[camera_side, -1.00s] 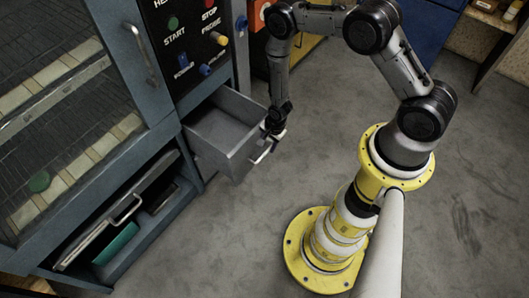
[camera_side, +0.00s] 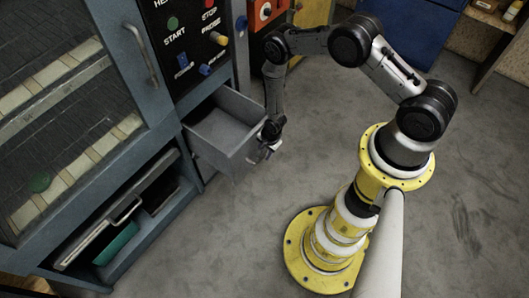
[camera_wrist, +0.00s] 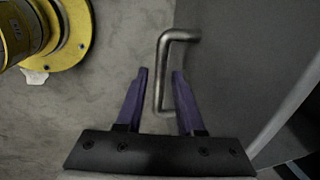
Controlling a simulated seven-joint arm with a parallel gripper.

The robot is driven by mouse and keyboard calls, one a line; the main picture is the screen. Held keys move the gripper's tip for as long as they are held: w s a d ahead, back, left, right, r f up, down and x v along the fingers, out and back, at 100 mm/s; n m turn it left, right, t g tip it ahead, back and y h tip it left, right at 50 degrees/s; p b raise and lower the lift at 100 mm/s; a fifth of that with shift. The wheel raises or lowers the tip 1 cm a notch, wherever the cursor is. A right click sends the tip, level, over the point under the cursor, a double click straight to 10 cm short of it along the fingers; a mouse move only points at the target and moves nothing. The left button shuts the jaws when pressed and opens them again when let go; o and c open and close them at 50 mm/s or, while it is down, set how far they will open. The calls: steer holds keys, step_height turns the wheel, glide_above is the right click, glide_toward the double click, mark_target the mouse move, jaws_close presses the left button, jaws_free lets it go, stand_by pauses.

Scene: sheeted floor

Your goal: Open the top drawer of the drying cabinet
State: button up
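The drying cabinet (camera_side: 160,138) stands at the left in the side view. Its grey top drawer (camera_side: 222,140), below the control panel, is pulled out and looks empty. The drawer front (camera_wrist: 235,70) also shows at the right of the wrist view. A bent metal handle (camera_wrist: 162,65) sticks out from it. My gripper (camera_side: 262,152) is at the drawer front and covers most of the handle in the side view. In the wrist view, the purple fingers of my gripper (camera_wrist: 160,75) are apart, one on each side of the handle bar, with gaps visible.
A lower compartment (camera_side: 125,225) holds a panel with a handle and a green item. A glass-fronted door with a long handle (camera_side: 139,54) is at upper left. My yellow base stands right of the drawer. Grey floor (camera_side: 235,235) in front is clear.

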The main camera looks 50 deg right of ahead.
jaws_close()
stand_by(1.2)
